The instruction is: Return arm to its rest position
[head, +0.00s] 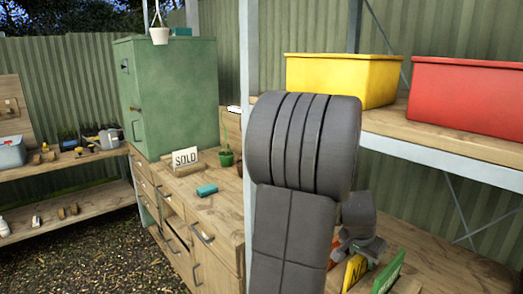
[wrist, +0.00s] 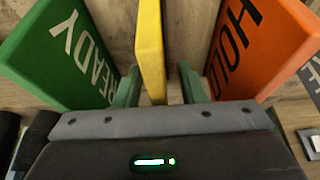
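My gripper (wrist: 160,80) shows in the wrist view with its two green fingers apart. A yellow board (wrist: 150,45) stands between the fingers, with a gap visible on its right side. I cannot tell whether the left finger touches it. A green READY board (wrist: 62,50) is left of the fingers and an orange HOLD board (wrist: 255,45) is right of them. In the head view my thick grey arm fills the middle and hides the fingers. The yellow board (head: 354,272) and green board (head: 388,273) show below the wrist, on the lower wooden shelf.
An upper shelf (head: 430,134) holds a yellow bin (head: 340,80) and a red bin (head: 465,97) beside my arm. A metal post (head: 248,60) stands close left. Further left are a drawer bench with a SOLD sign (head: 185,157), a cactus pot (head: 226,158) and a green cabinet (head: 175,95).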

